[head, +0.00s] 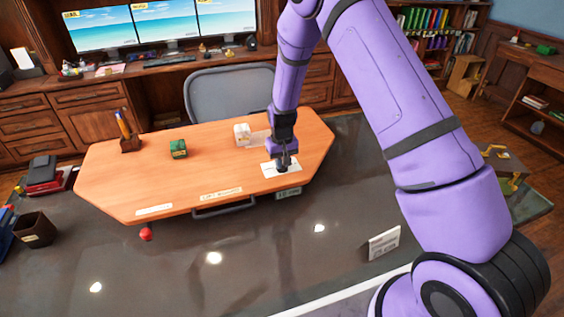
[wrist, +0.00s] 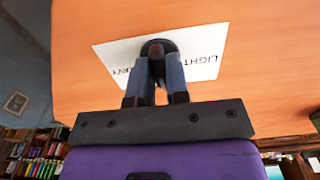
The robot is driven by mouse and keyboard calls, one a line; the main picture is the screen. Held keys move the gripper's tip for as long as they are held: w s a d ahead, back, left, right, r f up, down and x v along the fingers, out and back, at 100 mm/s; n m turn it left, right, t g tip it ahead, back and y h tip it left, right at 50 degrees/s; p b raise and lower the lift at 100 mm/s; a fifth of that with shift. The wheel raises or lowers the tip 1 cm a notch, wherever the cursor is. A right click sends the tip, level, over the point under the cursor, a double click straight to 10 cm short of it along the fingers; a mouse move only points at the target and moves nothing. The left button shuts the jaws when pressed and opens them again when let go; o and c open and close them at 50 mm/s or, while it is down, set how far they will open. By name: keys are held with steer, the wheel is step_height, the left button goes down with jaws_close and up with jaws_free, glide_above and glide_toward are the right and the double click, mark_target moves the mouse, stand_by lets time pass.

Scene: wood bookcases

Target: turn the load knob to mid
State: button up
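The load knob is a small dark round knob on a white card on the orange-wood desk top. In the wrist view the knob (wrist: 158,46) shows at my fingertips, partly hidden by them. The white card (wrist: 105,55) reads "LIGHT" on one side; the lettering on the other side is partly covered. In the head view the card (head: 268,172) lies near the right end of the desk top. My gripper (wrist: 159,62) points down at the card, with its two fingers closed in on the knob's sides. It also shows in the head view (head: 283,160). The knob's pointer is not visible.
A white block (head: 242,135) and a green box (head: 178,149) stand on the orange top (head: 215,170), left of my gripper. A pen holder (head: 130,144) is farther left. A grey chair (head: 230,95) stands behind. A red ball (head: 146,234) is in front.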

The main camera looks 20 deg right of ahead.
steer(key=o, duration=0.3)
steer(key=shift+o, duration=0.2)
steer(key=shift+r, duration=0.15)
step_height(320, 180, up, 10)
steer(key=shift+r, duration=0.25)
stand_by(0.3)
steer(key=s+d+r+t, duration=0.1)
steer(key=s+r, duration=0.4)
steer(key=r, duration=0.3)
steer(key=s+d+r+t, duration=0.1)
steer(key=s+d+r, duration=0.1)
steer(key=s+r, duration=0.45)
steer(key=s+d+r, duration=0.1)
steer(key=s+r, duration=0.2)
steer(key=r, duration=0.6)
steer(key=s+d+r+t, duration=0.1)
steer(key=s+r, duration=0.2)
steer(key=s, duration=0.8)
steer(key=s+d+r+t, duration=0.1)
steer(key=s+r+t, duration=0.1)
steer(key=s, duration=1)
steer(key=shift+d+r, duration=0.35)
steer(key=shift+r, duration=0.55)
